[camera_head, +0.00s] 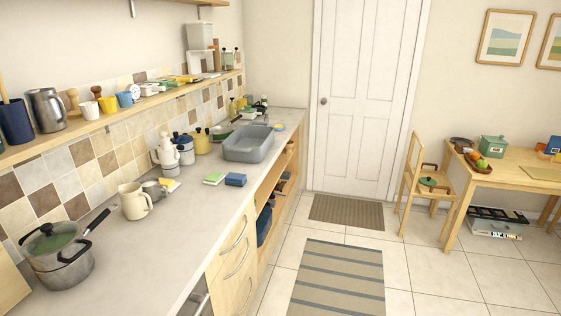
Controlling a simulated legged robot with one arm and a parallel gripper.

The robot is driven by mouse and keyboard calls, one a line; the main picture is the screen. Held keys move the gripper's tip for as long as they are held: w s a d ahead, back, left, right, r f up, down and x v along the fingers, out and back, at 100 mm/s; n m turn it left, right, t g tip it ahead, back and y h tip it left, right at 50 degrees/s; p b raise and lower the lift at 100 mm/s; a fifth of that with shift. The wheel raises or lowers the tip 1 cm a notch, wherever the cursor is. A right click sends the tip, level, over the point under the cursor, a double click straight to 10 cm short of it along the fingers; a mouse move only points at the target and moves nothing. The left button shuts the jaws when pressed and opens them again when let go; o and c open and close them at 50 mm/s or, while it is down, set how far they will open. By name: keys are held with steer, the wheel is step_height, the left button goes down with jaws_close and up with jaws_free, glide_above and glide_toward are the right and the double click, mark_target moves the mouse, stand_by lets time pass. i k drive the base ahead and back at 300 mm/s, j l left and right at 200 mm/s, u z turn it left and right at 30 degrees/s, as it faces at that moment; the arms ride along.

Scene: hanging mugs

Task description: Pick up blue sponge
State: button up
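A small blue block that looks like the blue sponge (235,180) lies on the countertop (180,232), near its front edge and just in front of the grey basin. A green and white sponge-like block (214,178) lies to its left, a small gap apart. My gripper is not in view, so its state and its distance from the blue sponge do not show.
A grey basin (248,145) stands behind the sponges. A cream pitcher (135,201) and a steel pot (60,262) stand on the nearer counter. A shelf (110,117) runs along the wall above. Floor with a striped rug (337,278) is open to the right.

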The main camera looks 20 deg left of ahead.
mark_target(240, 180)
steer(key=i+u, duration=0.2)
steer(key=i, duration=0.7)
steer(key=i+l+u, duration=0.2)
steer(key=i, duration=0.65)
steer(key=i+u, duration=0.5)
steer(key=i+l+u, duration=0.15)
steer(key=i+u, duration=0.3)
steer(key=i+l+u, duration=0.35)
steer(key=u, duration=0.15)
steer(key=i+l, duration=0.05)
steer(key=i, duration=0.05)
